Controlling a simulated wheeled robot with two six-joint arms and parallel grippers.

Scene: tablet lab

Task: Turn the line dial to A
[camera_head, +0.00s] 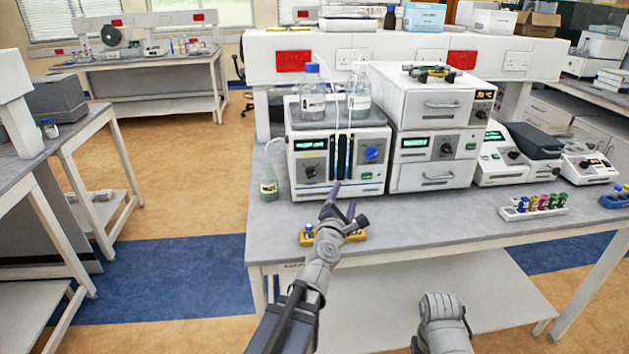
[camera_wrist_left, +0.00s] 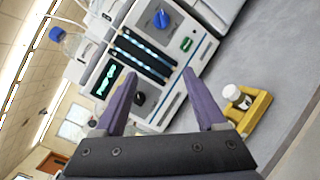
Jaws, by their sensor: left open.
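The white pump-like unit (camera_head: 360,178) stands on the bench, with a green display, a black dial (camera_head: 311,170), dark vertical columns and a blue knob (camera_head: 371,153). I cannot read which of these is marked as the line dial. My left gripper (camera_head: 343,198) is open and empty in front of the unit, apart from it. In the left wrist view, the black dial (camera_wrist_left: 139,98) shows between the open fingers (camera_wrist_left: 160,78), nearer the left finger, and the blue knob (camera_wrist_left: 161,18) is above them. Only a piece of my right arm shows at the bottom; its gripper is not seen.
A yellow holder (camera_head: 352,237) with a white-capped vial lies near the bench's front edge, beside my left gripper. A bottle (camera_head: 268,184) stands left of the unit. Stacked drawer units (camera_head: 430,125) stand on its right. A tube rack (camera_head: 534,207) is farther right; bench between is clear.

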